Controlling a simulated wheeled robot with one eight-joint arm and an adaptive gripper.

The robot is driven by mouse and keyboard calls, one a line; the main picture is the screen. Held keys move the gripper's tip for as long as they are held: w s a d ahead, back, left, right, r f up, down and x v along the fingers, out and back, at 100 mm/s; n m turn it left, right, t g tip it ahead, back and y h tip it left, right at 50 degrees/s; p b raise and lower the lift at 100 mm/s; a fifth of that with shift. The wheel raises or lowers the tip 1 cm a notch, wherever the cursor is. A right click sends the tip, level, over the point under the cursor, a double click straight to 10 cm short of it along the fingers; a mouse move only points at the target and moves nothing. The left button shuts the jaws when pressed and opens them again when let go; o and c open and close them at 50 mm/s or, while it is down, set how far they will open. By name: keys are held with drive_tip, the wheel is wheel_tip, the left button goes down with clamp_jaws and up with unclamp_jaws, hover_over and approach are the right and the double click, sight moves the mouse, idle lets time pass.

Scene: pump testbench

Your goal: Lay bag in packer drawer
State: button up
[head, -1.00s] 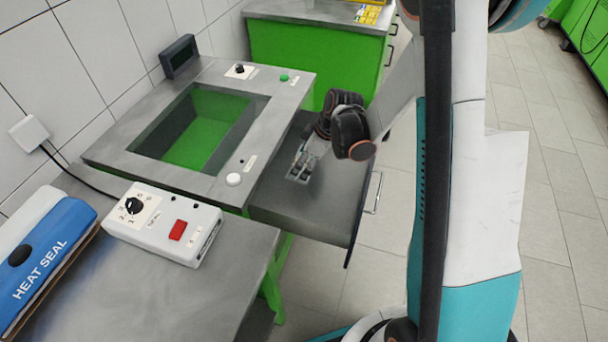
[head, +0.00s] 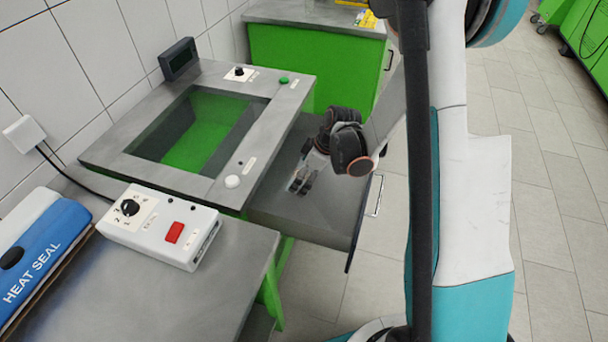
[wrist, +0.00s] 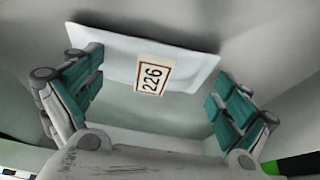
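The packer drawer (head: 330,212) is pulled out to the right of the packer in the head view, with a grey inside. My gripper (head: 300,186) points down into it. A white bag with a label reading 226 (wrist: 125,62) shows in the wrist view, lying flat against a grey surface beyond the fingers. The two teal-padded fingers of my gripper (wrist: 157,98) stand wide apart, one at each side of the bag, with nothing clamped between them. I cannot tell whether they touch it.
The packer's top (head: 92,152) has an open window with a green inside. A white control box (head: 160,228) and a blue heat sealer (head: 45,245) sit on the near bench. A green cabinet (head: 310,68) stands behind.

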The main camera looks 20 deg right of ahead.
drive_tip(key=s+d+r+m+t+h+p, duration=0.1)
drive_tip(key=s+r+m+p, duration=0.3)
drive_tip(key=r, duration=0.8)
drive_tip(key=s+d+r+m+t+h+p, duration=0.1)
drive_tip(key=s+r, duration=0.5)
drive_tip(key=r, duration=0.7)
drive_tip(key=s+a+r+m+t+h, duration=0.1)
drive_tip(key=s+r+m, duration=0.4)
drive_tip(key=s, duration=0.7)
drive_tip(key=shift+r+m+t+h, duration=0.4)
drive_tip(key=shift+r+t, duration=0.15)
drive_tip(key=shift+t, duration=0.15)
